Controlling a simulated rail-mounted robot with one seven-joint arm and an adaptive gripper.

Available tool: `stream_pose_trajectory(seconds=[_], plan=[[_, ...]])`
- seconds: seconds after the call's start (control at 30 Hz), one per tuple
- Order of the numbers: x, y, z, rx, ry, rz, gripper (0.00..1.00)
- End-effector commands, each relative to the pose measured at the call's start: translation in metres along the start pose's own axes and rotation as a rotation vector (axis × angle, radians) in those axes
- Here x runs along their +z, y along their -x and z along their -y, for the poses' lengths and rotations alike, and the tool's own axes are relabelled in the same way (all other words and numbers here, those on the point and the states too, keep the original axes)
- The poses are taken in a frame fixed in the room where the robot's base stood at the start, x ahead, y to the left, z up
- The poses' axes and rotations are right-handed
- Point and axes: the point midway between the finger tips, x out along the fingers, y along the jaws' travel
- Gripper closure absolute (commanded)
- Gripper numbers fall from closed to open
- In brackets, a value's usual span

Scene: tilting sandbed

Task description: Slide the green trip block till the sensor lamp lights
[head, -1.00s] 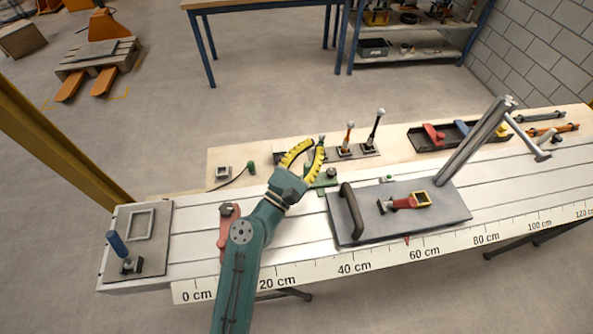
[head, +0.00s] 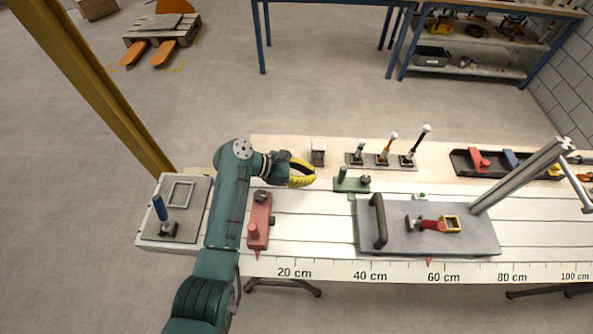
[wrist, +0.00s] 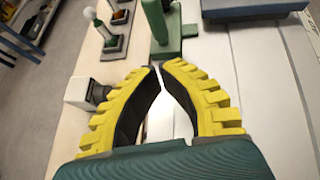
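The green trip block (head: 350,185) has an upright green post and a dark knob. It sits at the back edge of the white slotted bed, and also shows at the top of the wrist view (wrist: 167,48). My gripper (head: 312,178) has yellow ridged fingers and is left of the block, apart from it. In the wrist view its fingertips (wrist: 161,66) nearly meet, with nothing between them, and point towards the block. A small grey box with a dark face (head: 318,153) stands behind my gripper; it may be the sensor.
Levers with ball tops (head: 383,158) stand behind the block. A grey plate with a black handle (head: 379,222) lies to its right, with a slanted metal post beyond. A red clamp-like piece (head: 259,222) is beside my arm. Bare bed lies in front of my gripper.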

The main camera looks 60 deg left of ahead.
Motion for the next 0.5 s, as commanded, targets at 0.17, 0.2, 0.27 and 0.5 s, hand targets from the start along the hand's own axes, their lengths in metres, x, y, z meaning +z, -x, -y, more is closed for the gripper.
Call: stream_pose_trajectory(seconds=[0.17, 0.2, 0.27, 0.5], plan=[[0.008, -0.036, 0.001, -0.003, -0.004, 0.001, 1.0], [0.011, -0.042, 0.001, -0.002, -0.003, 0.001, 1.0], [0.015, -0.049, 0.001, -0.002, -0.002, 0.001, 1.0], [0.02, -0.058, 0.0, 0.001, 0.0, 0.001, 1.0]])
